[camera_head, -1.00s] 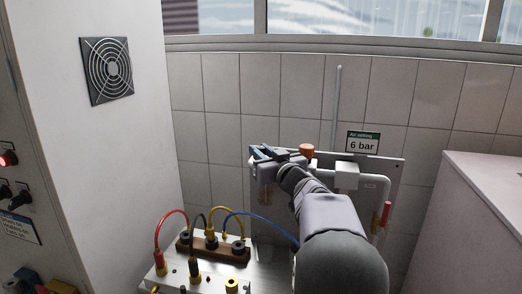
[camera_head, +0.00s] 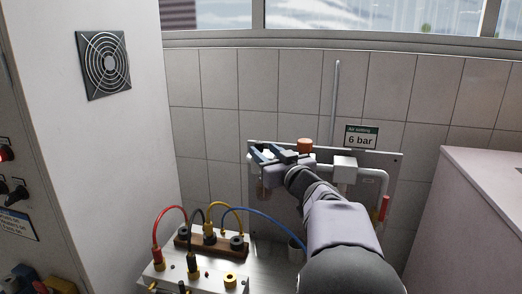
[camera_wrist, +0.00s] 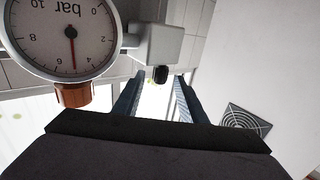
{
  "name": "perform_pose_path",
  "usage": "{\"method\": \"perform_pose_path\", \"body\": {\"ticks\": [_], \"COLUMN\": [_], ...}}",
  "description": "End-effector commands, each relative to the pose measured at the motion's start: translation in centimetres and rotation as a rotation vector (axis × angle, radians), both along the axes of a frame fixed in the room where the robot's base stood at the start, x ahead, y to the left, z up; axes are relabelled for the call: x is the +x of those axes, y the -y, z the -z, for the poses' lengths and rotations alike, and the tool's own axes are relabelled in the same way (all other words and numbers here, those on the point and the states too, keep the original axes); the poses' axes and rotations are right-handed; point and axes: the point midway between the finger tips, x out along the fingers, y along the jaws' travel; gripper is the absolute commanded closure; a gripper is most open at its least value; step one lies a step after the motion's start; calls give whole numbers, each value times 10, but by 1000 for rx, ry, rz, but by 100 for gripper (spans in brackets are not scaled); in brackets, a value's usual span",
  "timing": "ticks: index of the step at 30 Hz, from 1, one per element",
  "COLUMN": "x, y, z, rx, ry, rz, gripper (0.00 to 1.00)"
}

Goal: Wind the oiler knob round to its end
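A small black knob (camera_wrist: 161,74), seemingly the oiler knob, sits under a grey block (camera_wrist: 160,43) in the wrist view. My gripper (camera_wrist: 158,84) is open, with one finger on each side of this knob and a gap visible on both sides. In the head view my gripper (camera_head: 268,152) is at the upper left of the grey panel (camera_head: 390,165). My gripper and wrist hide much of the fittings there, and the knob cannot be made out in that view.
A gauge (camera_wrist: 68,30) has its needle between 4 and 6. Beside it is an orange-brown knob (camera_wrist: 75,95), also in the head view (camera_head: 304,146). A sign (camera_head: 361,137) reads 6 bar. A box with cables (camera_head: 205,268) stands below; a red-handled valve (camera_head: 384,208) is at right.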

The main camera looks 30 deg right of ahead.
Motion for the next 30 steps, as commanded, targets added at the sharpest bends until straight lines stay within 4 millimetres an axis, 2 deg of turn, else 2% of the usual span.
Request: {"method": "perform_pose_path", "body": {"ticks": [3,10,23,30], "x": [-15,-28,-26,-12], "y": [-1,-3,-4,-4], "z": [0,1,-2,-13], "rx": [-2,0,3,15], "ry": [0,-2,-3,-4], "rz": [2,0,-4,-24], "gripper": [62,62,62,62]}}
